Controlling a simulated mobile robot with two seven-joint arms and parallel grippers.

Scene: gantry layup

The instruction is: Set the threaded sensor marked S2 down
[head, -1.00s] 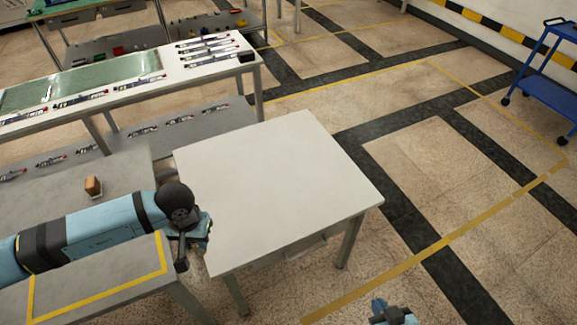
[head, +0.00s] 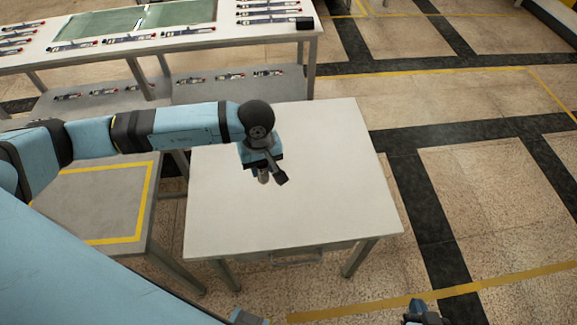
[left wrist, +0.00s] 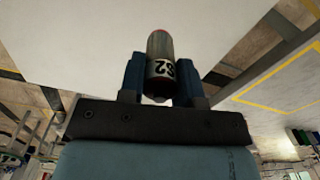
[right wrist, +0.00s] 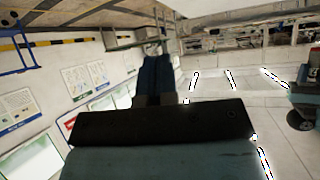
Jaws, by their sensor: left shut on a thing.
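The white table top is otherwise bare. A grey table with a yellow outline (head: 148,200) stands at its left, under my left arm. Behind is a long white bench (head: 225,42) with green mats and several sensor-like parts; more lie on its lower shelf (head: 215,90).

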